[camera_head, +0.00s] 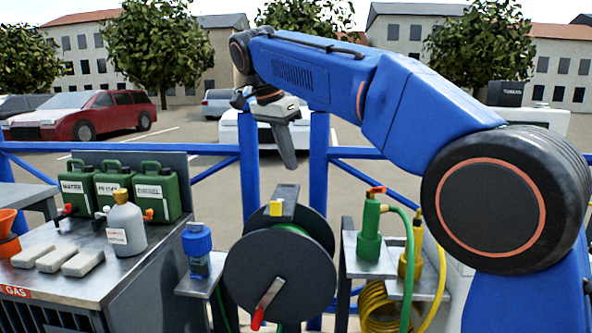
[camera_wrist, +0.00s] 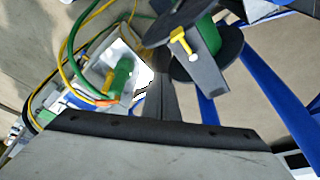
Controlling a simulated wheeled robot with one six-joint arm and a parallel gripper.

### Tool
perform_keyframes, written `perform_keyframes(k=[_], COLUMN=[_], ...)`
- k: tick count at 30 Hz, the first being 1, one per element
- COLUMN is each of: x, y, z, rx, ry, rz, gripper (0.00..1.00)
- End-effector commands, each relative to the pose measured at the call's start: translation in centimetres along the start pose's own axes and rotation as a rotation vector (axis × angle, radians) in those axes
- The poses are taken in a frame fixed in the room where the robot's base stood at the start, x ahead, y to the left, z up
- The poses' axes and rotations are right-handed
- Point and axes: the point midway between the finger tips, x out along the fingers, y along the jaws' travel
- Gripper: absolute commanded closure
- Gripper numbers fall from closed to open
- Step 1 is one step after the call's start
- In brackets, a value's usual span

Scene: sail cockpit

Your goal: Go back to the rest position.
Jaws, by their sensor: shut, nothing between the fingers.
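My gripper (camera_head: 290,164) hangs at the end of my raised blue arm in the head view, pointing down. Its fingers look closed together with nothing between them. It is above the black hose reel (camera_head: 268,276) and appears clear of it. In the wrist view, a wide grey and black part of my gripper fills the bottom. The reel (camera_wrist: 236,42) shows tilted at the upper right there, with a yellow piece (camera_wrist: 181,42) on its grey bracket.
A workbench (camera_head: 150,262) at left holds green canisters (camera_head: 112,188), a grey bottle (camera_head: 125,225) and pale blocks. A blue-capped device (camera_head: 197,242) stands beside the reel. Right of it, a shelf (camera_head: 352,262) carries green and yellow hose fittings. Blue rails (camera_head: 215,173) stand behind.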

Motion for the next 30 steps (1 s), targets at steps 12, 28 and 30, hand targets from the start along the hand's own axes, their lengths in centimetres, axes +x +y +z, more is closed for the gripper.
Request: perform_keyframes(k=[12,28,30], x=[4.6,14.2,15.7], y=[11.6,29.1,31.3], z=[-6.0,-5.9,-5.3], rx=[-0.211,-0.487,-0.518], ry=[-0.046,-0.053,-0.048], rz=[-0.062,-0.179,-0.196], gripper=[1.00,1.00,1.00])
